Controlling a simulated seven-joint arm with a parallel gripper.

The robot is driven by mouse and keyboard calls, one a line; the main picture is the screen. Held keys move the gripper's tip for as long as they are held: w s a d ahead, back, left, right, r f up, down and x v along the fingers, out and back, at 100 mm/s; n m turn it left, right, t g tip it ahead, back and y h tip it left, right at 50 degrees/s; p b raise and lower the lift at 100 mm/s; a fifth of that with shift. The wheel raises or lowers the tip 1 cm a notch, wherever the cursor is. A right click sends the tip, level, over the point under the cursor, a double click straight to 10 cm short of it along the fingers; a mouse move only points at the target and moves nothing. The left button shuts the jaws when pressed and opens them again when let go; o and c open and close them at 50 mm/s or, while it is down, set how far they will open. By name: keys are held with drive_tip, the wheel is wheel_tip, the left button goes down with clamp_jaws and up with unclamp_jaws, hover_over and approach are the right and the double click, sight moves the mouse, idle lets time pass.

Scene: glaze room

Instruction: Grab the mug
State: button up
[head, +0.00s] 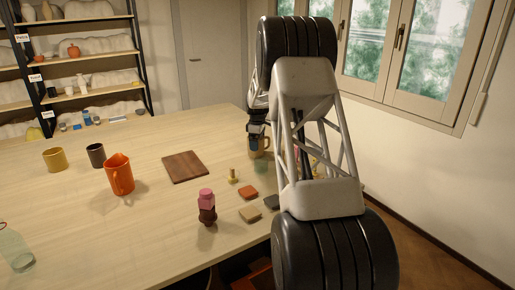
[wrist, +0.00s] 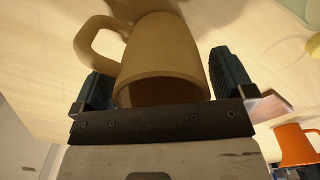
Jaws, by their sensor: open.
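A tan mug (head: 265,142) stands on the table at the far right, partly hidden behind my arm in the head view. In the wrist view the tan mug (wrist: 165,50) lies between the two dark fingers, its open rim facing my palm and its handle at the upper left. My gripper (wrist: 162,82) is open, with one finger on each side of the mug. A gap shows at the right finger; I cannot tell whether the left finger touches. In the head view my gripper (head: 256,129) is at the mug, and its fingertips are hard to make out.
An orange mug (head: 120,177), a dark cup (head: 96,155) and a yellow cup (head: 53,159) stand to the left. A pink and brown stack (head: 207,207) and small blocks stand in front. A clear bottle (head: 15,250) is at the left edge.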

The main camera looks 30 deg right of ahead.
idle(0.3)
drive_tip(key=c, duration=0.9)
drive_tip(key=shift+c, duration=0.2)
drive_tip(key=shift+r, duration=0.15)
wheel_tip(320, 180, up, 10)
idle(0.5)
